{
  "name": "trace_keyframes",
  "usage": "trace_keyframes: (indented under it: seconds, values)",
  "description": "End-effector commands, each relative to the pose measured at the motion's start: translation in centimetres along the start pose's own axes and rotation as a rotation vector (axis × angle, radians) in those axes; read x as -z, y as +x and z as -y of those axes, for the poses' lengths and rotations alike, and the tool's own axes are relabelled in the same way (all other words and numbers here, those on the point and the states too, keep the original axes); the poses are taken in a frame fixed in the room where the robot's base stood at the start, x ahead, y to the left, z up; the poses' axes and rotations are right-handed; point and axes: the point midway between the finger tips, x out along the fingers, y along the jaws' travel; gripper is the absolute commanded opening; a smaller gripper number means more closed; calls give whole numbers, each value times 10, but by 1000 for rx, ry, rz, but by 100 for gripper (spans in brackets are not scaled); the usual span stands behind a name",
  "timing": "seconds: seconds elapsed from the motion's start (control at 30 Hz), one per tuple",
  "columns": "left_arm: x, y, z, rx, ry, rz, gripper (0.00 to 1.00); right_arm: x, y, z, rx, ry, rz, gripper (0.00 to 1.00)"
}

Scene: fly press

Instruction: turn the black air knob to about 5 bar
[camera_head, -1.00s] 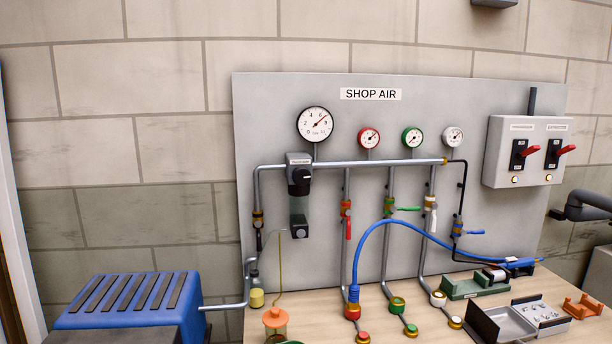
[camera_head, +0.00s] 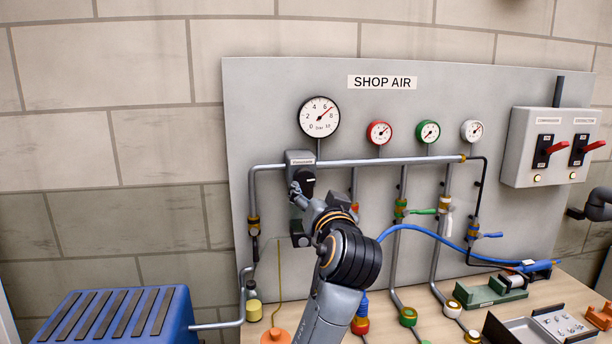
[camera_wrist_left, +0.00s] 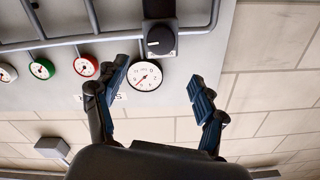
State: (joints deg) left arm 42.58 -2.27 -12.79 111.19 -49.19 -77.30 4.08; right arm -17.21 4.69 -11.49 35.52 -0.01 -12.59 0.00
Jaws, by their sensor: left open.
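The black air knob (camera_head: 305,177) sits under the grey regulator housing on the panel's left pipe, partly covered by my gripper. In the left wrist view the knob (camera_wrist_left: 160,41) is beyond the open fingers, with space around it. My left gripper (camera_head: 298,194) is at the knob in the head view; it is open and empty, and contact cannot be told. Its two blue-padded fingers (camera_wrist_left: 158,76) are wide apart in the wrist view. The large white gauge (camera_head: 319,117) above the knob has its red needle between 6 and 8. My right gripper is not in view.
Three small gauges, red (camera_head: 379,133), green (camera_head: 427,132) and white (camera_head: 472,131), are to the right. Pipes with valves and a blue hose (camera_head: 428,234) run below them. A blue ribbed unit (camera_head: 118,315) stands at lower left. The switch box (camera_head: 548,148) is at right.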

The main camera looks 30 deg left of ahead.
Motion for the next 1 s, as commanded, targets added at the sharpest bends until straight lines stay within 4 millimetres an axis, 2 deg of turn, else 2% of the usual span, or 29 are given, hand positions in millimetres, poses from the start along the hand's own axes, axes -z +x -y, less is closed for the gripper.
trace_keyframes:
  seconds: [0.03,0.17,0.3,0.5,0.7,0.93,0.97,1.0]
  values:
    - [4,12,2,4,6,2,71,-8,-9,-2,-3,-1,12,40]
    - [4,41,3,4,5,2,71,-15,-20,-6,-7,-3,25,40]
    - [4,70,2,3,5,2,71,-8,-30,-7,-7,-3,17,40]
    - [2,98,1,1,3,1,71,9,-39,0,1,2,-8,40]
    - [0,109,0,0,1,1,71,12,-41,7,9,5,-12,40]
    - [-1,110,0,-1,0,1,71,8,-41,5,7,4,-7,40]
    - [-1,110,0,0,0,1,68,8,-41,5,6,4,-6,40]
    - [-1,109,0,-1,0,1,60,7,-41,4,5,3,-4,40]
